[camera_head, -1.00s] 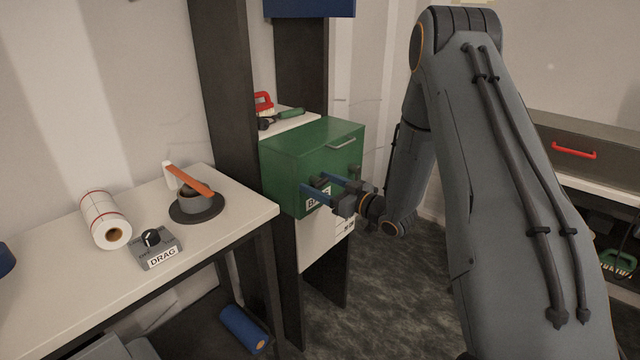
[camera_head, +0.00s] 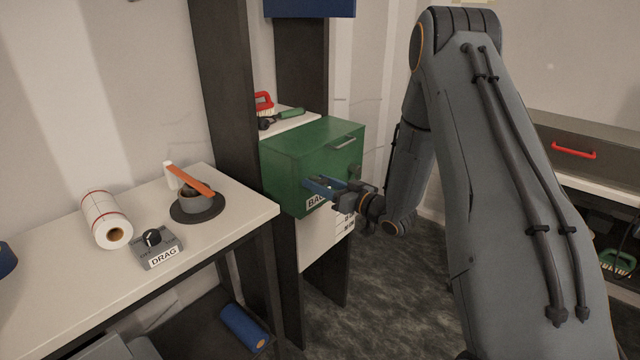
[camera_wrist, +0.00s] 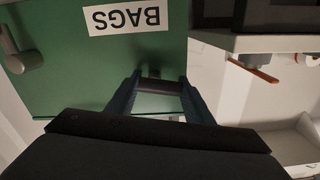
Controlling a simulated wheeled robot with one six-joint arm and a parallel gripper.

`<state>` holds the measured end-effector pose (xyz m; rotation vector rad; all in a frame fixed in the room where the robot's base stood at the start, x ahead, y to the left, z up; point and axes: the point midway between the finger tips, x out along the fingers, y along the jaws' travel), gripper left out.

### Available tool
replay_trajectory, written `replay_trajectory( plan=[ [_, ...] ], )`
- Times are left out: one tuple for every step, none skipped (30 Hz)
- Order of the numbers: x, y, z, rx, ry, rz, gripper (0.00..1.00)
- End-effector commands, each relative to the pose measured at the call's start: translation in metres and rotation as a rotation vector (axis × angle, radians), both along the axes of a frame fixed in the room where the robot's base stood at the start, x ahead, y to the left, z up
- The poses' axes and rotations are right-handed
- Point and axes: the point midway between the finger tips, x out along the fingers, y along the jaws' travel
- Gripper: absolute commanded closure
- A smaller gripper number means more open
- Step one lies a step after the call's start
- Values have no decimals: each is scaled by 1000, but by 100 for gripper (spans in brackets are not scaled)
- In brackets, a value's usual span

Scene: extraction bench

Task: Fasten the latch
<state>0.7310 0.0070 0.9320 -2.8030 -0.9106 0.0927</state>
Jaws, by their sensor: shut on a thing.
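A green box (camera_head: 290,170) with a "BAGS" label hangs on the dark post. Its front also fills much of the wrist view (camera_wrist: 60,80), where the label (camera_wrist: 128,18) reads upside down. My gripper (camera_head: 318,186) is at the box's front face, its blue fingers close together. In the wrist view the fingers (camera_wrist: 160,86) are shut on a small dark bar (camera_wrist: 160,87), which looks like the latch's handle. My fingers partly hide it, and I cannot tell the latch's position. A grey knob-like fitting (camera_wrist: 20,50) shows at the left of the wrist view, apart from my gripper.
A red-handled brush (camera_head: 264,102) and a green-handled tool (camera_head: 290,115) lie behind the box. The bench (camera_head: 225,222) at left holds a paper roll (camera_head: 105,220), a DRAG dial box (camera_head: 156,250) and a round holder (camera_head: 197,203). A blue roll (camera_head: 243,328) lies below.

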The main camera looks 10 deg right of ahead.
Motion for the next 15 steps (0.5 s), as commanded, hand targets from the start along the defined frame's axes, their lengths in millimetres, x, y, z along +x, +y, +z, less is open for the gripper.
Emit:
replay_trajectory(
  plan=[
    [0, 0, 1, 32, 24, 0, 76],
    [0, -1, 1, 54, 39, 0, 75],
    [0, -1, 2, 84, 61, 0, 75],
    [0, -1, 2, 108, 78, 0, 75],
    [0, -1, 2, 130, 95, 0, 75],
    [0, -1, 2, 161, 117, 0, 75],
    [0, -1, 3, 184, 134, 0, 75],
    [0, -1, 3, 208, 151, 0, 75],
    [0, -2, 3, 239, 174, -1, 75],
    [0, -2, 3, 261, 190, -1, 75],
    [0, -2, 4, 285, 207, -1, 75],
    [0, -2, 4, 315, 229, -1, 75],
    [1, -2, 4, 338, 246, -1, 75],
    [1, -2, 4, 362, 263, -1, 75],
    [1, -2, 5, 392, 285, -1, 75]
  ],
)
